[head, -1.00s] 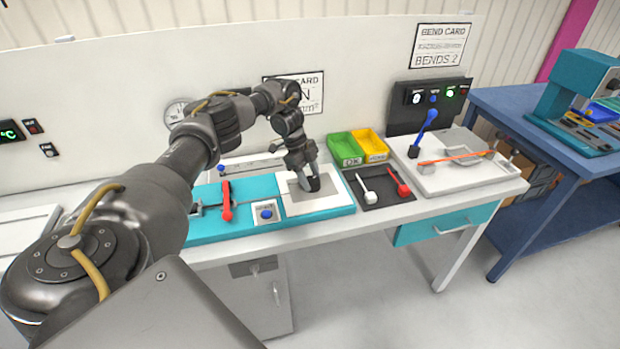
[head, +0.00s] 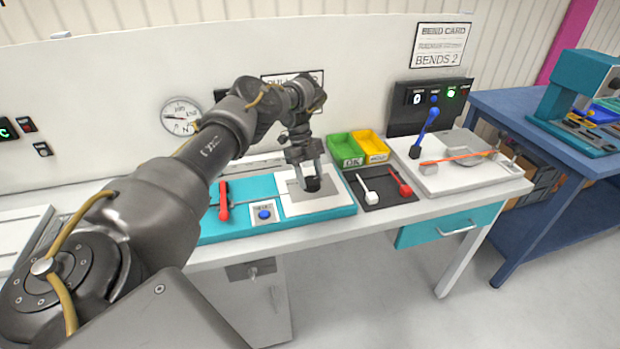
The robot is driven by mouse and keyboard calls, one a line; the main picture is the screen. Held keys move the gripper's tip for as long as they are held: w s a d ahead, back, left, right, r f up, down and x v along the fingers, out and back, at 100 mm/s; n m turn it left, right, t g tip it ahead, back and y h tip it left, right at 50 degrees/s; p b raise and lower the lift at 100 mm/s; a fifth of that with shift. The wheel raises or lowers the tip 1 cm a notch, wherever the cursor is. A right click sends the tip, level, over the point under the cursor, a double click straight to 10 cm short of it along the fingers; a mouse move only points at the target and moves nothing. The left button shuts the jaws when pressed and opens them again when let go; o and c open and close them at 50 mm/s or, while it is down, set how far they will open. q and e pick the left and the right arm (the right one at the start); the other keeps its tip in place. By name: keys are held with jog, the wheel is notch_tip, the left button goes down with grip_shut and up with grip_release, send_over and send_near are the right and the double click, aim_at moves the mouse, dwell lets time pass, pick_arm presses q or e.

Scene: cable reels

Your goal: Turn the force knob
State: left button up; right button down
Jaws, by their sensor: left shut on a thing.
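The force knob (head: 312,185) is a small dark round knob on the pale plate (head: 332,202) at the right end of the teal bench device (head: 235,232). My left gripper (head: 311,179) comes down over it from above, with its two fingers on either side of the knob. It is shut on the knob, and the fingers partly hide it. Any mark on the knob is too small to read. A round dial gauge (head: 181,116) on the back panel is partly visible left of my arm. My right gripper is not in view.
A red lever (head: 224,200) and a blue button (head: 264,214) lie left of the plate. Right of it are green (head: 346,150) and yellow (head: 371,146) bins, a dark tray (head: 384,198) with white and red tools, and a bending fixture (head: 455,178) with a blue lever.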

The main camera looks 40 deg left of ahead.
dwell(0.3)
pick_arm(q)
jog(key=o, duration=1)
jog(key=shift+d, duration=0.1)
